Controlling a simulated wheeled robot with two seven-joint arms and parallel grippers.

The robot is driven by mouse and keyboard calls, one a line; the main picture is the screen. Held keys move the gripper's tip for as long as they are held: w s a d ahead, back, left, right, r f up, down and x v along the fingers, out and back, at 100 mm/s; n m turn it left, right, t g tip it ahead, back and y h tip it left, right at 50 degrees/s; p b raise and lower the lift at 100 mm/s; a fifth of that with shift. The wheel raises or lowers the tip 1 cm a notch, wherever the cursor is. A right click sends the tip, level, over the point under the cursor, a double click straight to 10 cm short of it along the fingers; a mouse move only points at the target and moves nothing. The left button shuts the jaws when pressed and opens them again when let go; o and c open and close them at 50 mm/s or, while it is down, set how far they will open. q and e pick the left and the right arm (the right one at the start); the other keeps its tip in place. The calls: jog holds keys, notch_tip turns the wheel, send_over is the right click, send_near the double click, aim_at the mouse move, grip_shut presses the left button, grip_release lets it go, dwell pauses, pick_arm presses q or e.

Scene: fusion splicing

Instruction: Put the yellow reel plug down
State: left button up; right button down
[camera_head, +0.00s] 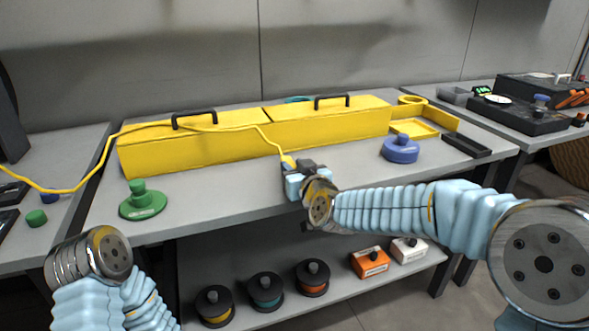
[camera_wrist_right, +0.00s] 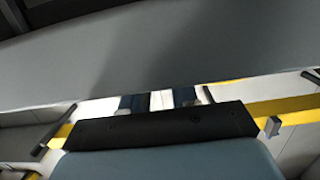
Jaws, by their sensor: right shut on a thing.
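The yellow reel plug (camera_head: 287,160) is at the end of the yellow cable (camera_head: 262,136). My right gripper (camera_head: 295,174) is shut on it just in front of the yellow box, over the grey table (camera_head: 230,198). The jaws hide part of the plug, and I cannot tell whether it touches the table top. In the right wrist view my gripper's fingers (camera_wrist_right: 160,100) show only in part, behind a dark bar, and the plug is not clear there. Of my left arm only links show at the lower left; its gripper is out of view.
The long yellow box (camera_head: 190,150) with black handles stands behind my right gripper. A green reel (camera_head: 142,204) sits left and a blue reel (camera_head: 400,150) right on the table. Several reels (camera_head: 265,290) stand on the shelf below.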

jog(key=shift+f, duration=0.15)
jog(key=c, duration=0.8)
grip_release()
jog(key=shift+c, duration=0.2)
jog(key=shift+s+r, duration=0.15)
jog(key=shift+r, duration=0.1)
jog(key=v, duration=1.1)
jog(key=shift+s, duration=0.3)
jog(key=shift+d, duration=0.2)
